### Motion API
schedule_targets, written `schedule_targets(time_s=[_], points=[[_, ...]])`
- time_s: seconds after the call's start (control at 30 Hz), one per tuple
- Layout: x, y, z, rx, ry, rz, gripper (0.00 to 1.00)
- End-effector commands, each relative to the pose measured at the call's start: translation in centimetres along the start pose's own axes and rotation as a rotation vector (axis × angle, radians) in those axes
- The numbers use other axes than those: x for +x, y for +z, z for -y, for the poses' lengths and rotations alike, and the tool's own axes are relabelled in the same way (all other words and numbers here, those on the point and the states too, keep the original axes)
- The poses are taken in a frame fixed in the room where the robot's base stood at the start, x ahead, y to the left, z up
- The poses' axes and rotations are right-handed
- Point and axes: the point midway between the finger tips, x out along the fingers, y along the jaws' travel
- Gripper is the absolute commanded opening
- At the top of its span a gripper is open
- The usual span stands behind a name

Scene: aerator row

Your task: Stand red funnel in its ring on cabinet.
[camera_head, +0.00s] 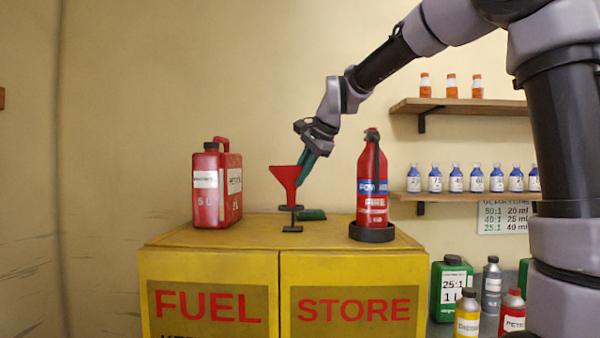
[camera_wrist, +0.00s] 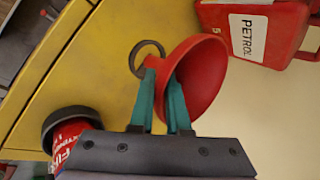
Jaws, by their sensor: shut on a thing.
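The red funnel (camera_head: 285,176) is upright above the yellow cabinet (camera_head: 210,236), its wide mouth up. It also shows in the wrist view (camera_wrist: 205,75). My gripper (camera_head: 302,172) is shut on the funnel, its teal fingers (camera_wrist: 172,100) at the funnel's side. The dark ring (camera_head: 290,208) stands on a small post and base on the cabinet top, directly below the funnel. In the wrist view the ring (camera_wrist: 135,57) shows beside the funnel's narrow end and partly overlapped by it. I cannot tell whether the spout tip is inside the ring.
A red petrol can (camera_head: 218,185) stands left of the ring. A red extinguisher (camera_head: 371,185) in a dark round holder (camera_head: 371,233) stands to the right. A low green item (camera_head: 312,214) lies behind the ring. Shelves with small bottles (camera_head: 465,197) are on the wall at right.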

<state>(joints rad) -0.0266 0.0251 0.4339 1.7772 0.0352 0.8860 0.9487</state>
Motion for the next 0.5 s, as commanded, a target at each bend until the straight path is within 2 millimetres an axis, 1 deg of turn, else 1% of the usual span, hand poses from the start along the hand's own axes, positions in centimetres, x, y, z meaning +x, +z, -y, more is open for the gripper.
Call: schedule_targets(time_s=[0.5], points=[[1.3,-0.1,-0.9,0.0,0.0,0.0,0.0]])
